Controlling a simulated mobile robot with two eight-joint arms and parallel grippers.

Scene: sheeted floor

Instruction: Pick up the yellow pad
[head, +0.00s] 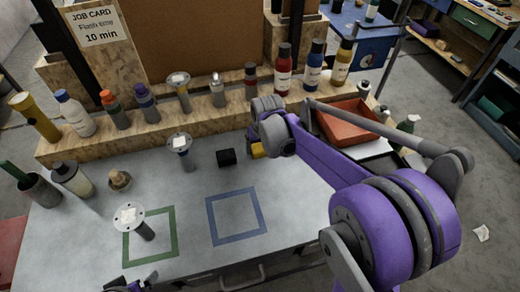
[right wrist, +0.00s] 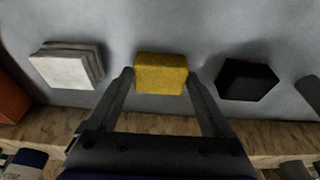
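The yellow pad (right wrist: 160,73) is a small block lying on the grey bench top. In the right wrist view it sits between the two fingertips of my right gripper (right wrist: 161,78), which is open, with a narrow gap at each side. In the head view only a bit of the yellow pad (head: 257,151) shows beside my right wrist; the arm hides the rest and most of the right gripper. A part of my left arm (head: 132,286) shows at the bottom edge of the head view; its fingers cannot be made out.
A black pad (right wrist: 246,80) and a white pad (right wrist: 66,66) lie on either side of the yellow one. A wooden shelf (head: 190,122) with several bottles runs behind. A red tray (head: 348,122) is at right. Green (head: 150,259) and blue (head: 236,238) square outlines mark the bench.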

